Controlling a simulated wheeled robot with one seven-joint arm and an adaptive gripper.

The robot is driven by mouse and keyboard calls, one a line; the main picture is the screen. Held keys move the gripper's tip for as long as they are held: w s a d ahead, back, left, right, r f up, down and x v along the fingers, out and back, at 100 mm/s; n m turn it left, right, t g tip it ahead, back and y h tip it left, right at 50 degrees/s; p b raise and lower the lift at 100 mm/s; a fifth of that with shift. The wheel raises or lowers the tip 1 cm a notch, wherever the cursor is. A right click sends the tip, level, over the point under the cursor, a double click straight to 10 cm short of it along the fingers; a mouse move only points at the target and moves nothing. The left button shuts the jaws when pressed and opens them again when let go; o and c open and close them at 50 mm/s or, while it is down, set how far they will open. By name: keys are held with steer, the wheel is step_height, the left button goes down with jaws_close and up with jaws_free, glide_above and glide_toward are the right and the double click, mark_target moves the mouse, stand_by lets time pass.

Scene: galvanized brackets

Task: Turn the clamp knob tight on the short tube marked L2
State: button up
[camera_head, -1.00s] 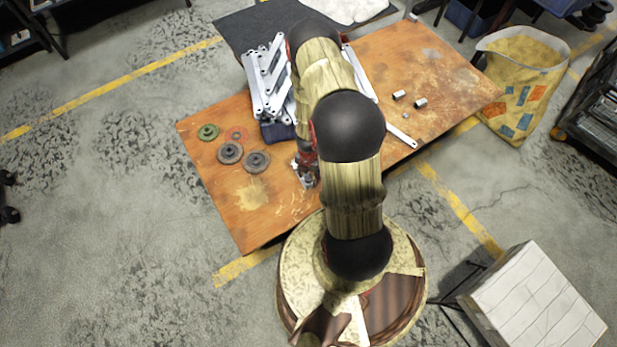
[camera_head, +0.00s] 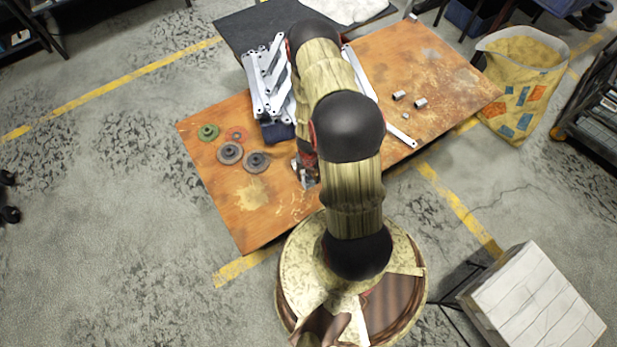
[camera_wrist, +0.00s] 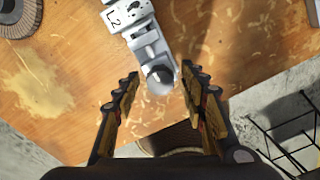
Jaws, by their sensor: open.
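In the wrist view a pale grey metal piece with a white label reading L2 (camera_wrist: 122,15) lies at the top centre. A rounded grey knob-like end (camera_wrist: 160,78) points from it down towards my gripper. My gripper (camera_wrist: 160,84) is open, with one finger on each side of this end and visible room on both sides. I cannot tell whether either finger touches it.
Small metal cylinders (camera_head: 420,103) lie on the right.

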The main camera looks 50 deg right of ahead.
steer(key=n, duration=0.5)
steer(key=shift+n, duration=0.4)
steer(key=n, duration=0.6)
steer(key=c, duration=1)
steer(key=shift+c, duration=0.4)
